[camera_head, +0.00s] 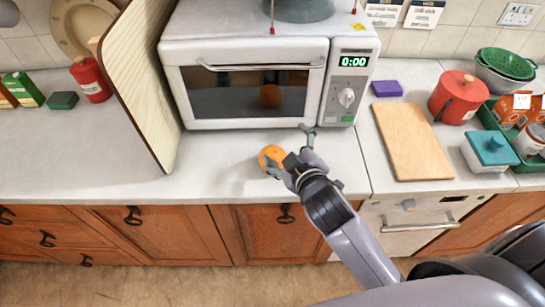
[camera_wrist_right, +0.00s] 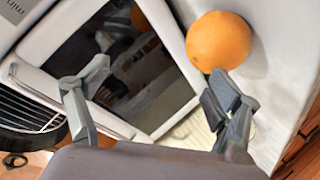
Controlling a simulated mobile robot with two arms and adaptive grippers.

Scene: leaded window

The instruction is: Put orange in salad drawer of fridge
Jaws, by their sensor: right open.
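The orange (camera_head: 271,157) sits on the white counter in front of the microwave. It also shows in the right wrist view (camera_wrist_right: 218,42), at the upper right, beyond one fingertip. My right gripper (camera_head: 290,149) is open, just right of the orange. Its fingers (camera_wrist_right: 158,88) are spread wide, with nothing between them. One finger is close to the orange; I cannot tell whether it touches. My left gripper is in neither view. No fridge or salad drawer can be made out.
The microwave (camera_head: 250,60) stands behind the orange, its door closed and reflecting the fruit. A wooden board (camera_head: 410,140), red pot (camera_head: 455,97) and teal-lidded container (camera_head: 490,150) are on the right. The counter left of the orange is clear.

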